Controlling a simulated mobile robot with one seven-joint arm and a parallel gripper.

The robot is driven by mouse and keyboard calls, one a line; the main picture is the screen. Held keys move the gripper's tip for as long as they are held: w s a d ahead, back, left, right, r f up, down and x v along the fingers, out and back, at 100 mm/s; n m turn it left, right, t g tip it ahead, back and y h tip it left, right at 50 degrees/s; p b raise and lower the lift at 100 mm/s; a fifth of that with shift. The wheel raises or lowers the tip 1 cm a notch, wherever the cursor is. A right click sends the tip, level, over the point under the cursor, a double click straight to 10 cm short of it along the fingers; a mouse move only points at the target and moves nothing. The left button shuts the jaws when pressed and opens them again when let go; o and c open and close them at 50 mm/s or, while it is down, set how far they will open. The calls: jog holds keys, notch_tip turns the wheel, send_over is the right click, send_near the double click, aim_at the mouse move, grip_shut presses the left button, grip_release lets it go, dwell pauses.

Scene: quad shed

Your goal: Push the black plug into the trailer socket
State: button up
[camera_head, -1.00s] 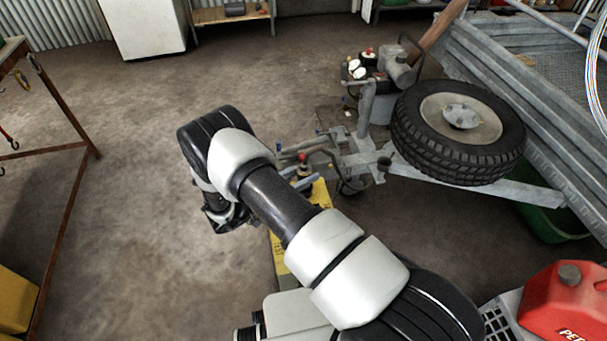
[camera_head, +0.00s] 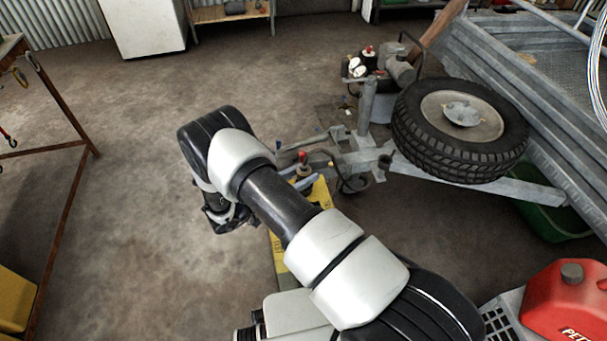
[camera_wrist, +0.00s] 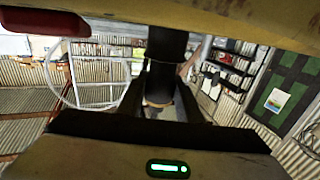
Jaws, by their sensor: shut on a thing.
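The black plug (camera_wrist: 167,45) shows as a dark cylinder in the middle of the wrist view. My gripper (camera_wrist: 160,100) is shut on it, with dark fingers on either side. In the head view my gripper (camera_head: 230,218) hangs low at the end of the arm, left of the trailer's drawbar (camera_head: 350,158), and is mostly hidden by my wrist. The plug cannot be made out there. The trailer (camera_head: 530,90) stands at the right. I cannot pick out its socket in either view, nor tell whether the plug touches it.
A spare wheel (camera_head: 460,130) lies on the trailer frame. A yellow strip (camera_head: 320,192) lies beneath the coupling. A red petrol can (camera_head: 566,300) is at the lower right, and a rusty-legged stand (camera_head: 68,110) at the left.

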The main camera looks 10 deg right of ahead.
aim_at(303, 164)
jog(key=shift+f+b, duration=1.2)
jog(key=shift+f, duration=0.05)
dwell(0.3)
jog(key=o, duration=1.6)
jog(key=shift+o, duration=0.2)
jog(key=shift+r, duration=0.15)
jog(key=shift+r+p, duration=3)
jog(key=shift+r, duration=1.45)
